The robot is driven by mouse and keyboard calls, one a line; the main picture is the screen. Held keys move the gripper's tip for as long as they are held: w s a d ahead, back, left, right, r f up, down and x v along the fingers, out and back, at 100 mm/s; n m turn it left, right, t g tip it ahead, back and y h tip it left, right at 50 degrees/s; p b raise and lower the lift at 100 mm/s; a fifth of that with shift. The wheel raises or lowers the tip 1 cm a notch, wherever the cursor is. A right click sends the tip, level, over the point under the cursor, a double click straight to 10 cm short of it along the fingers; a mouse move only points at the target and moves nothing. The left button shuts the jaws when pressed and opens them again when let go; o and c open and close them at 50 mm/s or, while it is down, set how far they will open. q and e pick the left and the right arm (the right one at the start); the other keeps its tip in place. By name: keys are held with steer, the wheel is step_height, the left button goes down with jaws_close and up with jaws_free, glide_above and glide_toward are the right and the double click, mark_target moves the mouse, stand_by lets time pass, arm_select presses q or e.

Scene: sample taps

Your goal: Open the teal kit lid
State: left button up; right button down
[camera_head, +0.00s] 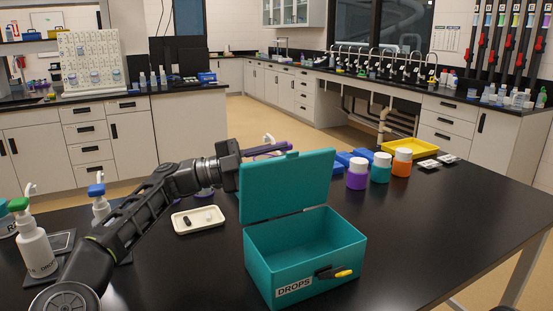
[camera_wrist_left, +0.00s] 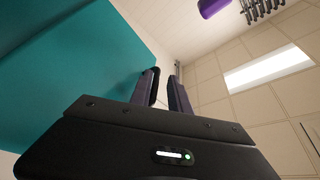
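The teal kit (camera_head: 305,262) stands on the black table with a DROPS label and a black-and-yellow latch (camera_head: 334,273) on its front. Its lid (camera_head: 287,186) stands raised at the back edge, and the inside looks empty from here. My left gripper (camera_head: 268,150) is at the lid's upper left, partly hidden by it. In the left wrist view the teal lid (camera_wrist_left: 75,70) fills the left side, beside the fingers (camera_wrist_left: 164,88). The fingers are apart, with nothing seen between them; contact with the lid is unclear. My right gripper is out of view.
White-lidded jars in purple (camera_head: 357,174), teal (camera_head: 380,169) and orange (camera_head: 401,164) stand right of the lid. A yellow tray (camera_head: 410,149) is behind them. A small white tray (camera_head: 198,220) and pump bottles (camera_head: 37,250) are at left.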

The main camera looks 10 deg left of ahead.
arm_select(q)
step_height(320, 180, up, 9)
steer(key=p, duration=0.2)
steer(key=shift+r+p, duration=0.2)
steer(key=shift+p, duration=0.1)
steer(key=shift+a, duration=0.15)
steer(key=b+v, duration=0.3)
steer(key=v, duration=0.5)
steer(key=shift+s+a+f, duration=0.2)
steer(key=shift+s+f, duration=0.2)
steer(key=shift+f, duration=0.05)
steer(key=shift+o, duration=0.2)
